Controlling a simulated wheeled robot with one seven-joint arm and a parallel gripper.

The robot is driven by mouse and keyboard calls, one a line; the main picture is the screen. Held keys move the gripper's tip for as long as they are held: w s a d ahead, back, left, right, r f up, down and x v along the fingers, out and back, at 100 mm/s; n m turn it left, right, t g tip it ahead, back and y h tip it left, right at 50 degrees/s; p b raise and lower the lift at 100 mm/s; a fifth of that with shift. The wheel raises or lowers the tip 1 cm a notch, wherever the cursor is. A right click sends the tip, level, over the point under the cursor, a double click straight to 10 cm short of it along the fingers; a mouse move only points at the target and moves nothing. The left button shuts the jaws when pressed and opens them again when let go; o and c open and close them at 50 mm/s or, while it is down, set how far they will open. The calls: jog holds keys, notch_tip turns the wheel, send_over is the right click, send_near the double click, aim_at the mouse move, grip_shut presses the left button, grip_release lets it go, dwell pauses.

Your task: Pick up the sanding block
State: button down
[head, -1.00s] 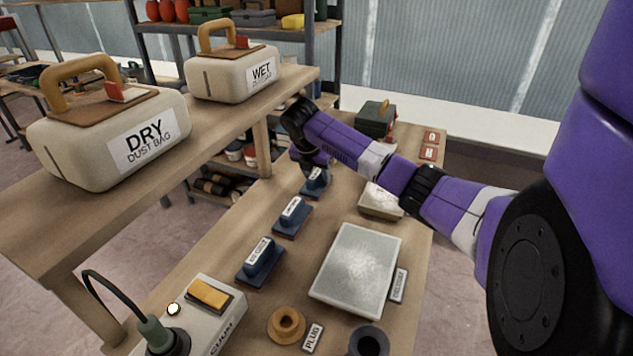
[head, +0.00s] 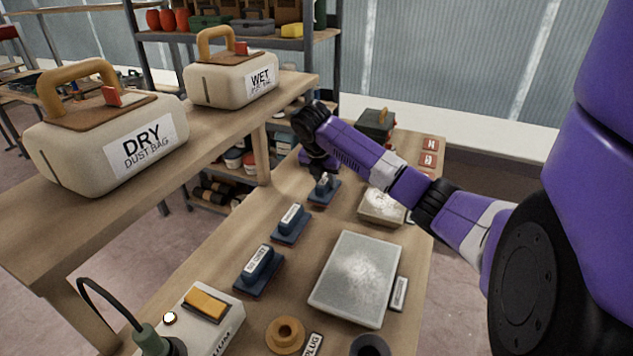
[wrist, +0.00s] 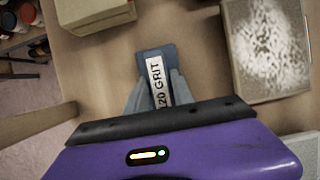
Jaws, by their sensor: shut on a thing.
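A blue sanding block (wrist: 155,62) with a white label reading "20 GRIT", its first character hidden, sits between the fingers of my gripper (wrist: 155,90) in the wrist view. The fingers are shut on its sides. In the head view this is the farthest sanding block (head: 325,190) in the row, below my wrist. I cannot tell whether it touches the bench. A middle sanding block (head: 290,224) and a near sanding block (head: 259,270), both blue with white labels, rest on the bench closer to the camera.
A grey plate (head: 356,278) and a smaller speckled plate (head: 381,206) lie right of the blocks. A dark green box (head: 376,124) stands at the far end. A raised shelf on the left bears the DRY dust bag (head: 90,150) and the WET dust bag (head: 225,85).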

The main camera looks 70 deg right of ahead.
jog(key=s, duration=0.5)
jog(key=shift+s+a+f+b, duration=0.1)
jog(key=shift+a+b, duration=0.2)
jog(key=shift+b, duration=0.05)
notch_tip(320, 180, up, 14)
jog(key=p, duration=0.1)
jog(key=shift+w, duration=0.2)
